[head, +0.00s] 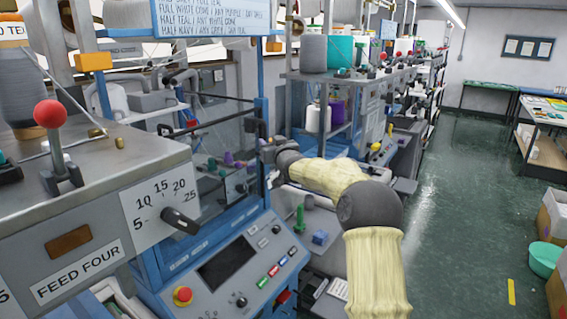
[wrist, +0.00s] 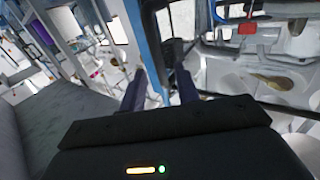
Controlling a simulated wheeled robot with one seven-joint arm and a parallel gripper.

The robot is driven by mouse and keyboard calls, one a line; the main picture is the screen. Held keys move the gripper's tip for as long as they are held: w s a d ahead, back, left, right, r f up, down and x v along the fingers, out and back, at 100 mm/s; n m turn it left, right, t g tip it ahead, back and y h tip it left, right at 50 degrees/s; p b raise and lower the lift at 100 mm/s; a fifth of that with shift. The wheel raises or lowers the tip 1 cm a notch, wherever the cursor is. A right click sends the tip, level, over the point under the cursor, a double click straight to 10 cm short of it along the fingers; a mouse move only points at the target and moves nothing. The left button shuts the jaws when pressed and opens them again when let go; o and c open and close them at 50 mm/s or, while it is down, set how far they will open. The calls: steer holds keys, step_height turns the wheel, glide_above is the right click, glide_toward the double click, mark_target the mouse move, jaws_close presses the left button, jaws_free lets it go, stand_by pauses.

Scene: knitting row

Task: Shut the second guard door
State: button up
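A guard door (head: 222,140) of clear panel with black bars sits in the blue-framed knitting machine at the centre left. A dark upright handle (head: 257,130) shows by the blue post at its right edge. My gripper (head: 266,152) is beside that post, at the end of my cream-sleeved arm, and partly hidden. In the wrist view my gripper's two dark fingers (wrist: 163,88) are apart. A black handle-like part (wrist: 174,50) and the blue post (wrist: 152,45) lie just beyond them. I see no clear contact. I cannot tell how far the door stands open.
A control panel (head: 232,268) with a red button (head: 182,295) is below the door. A grey FEED FOUR housing (head: 95,220) with a red-knobbed lever (head: 48,114) stands at the near left. More machines with yarn cones run behind. The green aisle floor (head: 455,220) at right is mostly clear.

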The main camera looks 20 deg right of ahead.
steer(key=s+d+b, duration=0.1)
steer(key=s+b, duration=0.3)
steer(key=s, duration=0.6)
steer(key=shift+s+d, duration=0.25)
steer(key=shift+s, duration=0.15)
steer(key=s+a+f+g+h, duration=0.1)
steer(key=s+a+f+g, duration=0.2)
steer(key=s+f, duration=0.4)
steer(key=s+a+f+g+h, duration=0.1)
steer(key=s+a+f+g, duration=0.1)
steer(key=s+f+g, duration=0.65)
steer(key=s+f, duration=0.3)
steer(key=s, duration=0.3)
steer(key=s+a+f+m+g, duration=0.1)
steer(key=s+f, duration=0.4)
steer(key=s, duration=0.4)
steer(key=s+f+g, duration=0.2)
steer(key=s+f, duration=0.3)
steer(key=s, duration=0.3)
steer(key=shift+s+a+g, duration=0.3)
steer(key=shift+s+g, duration=0.05)
steer(key=shift+f, duration=0.1)
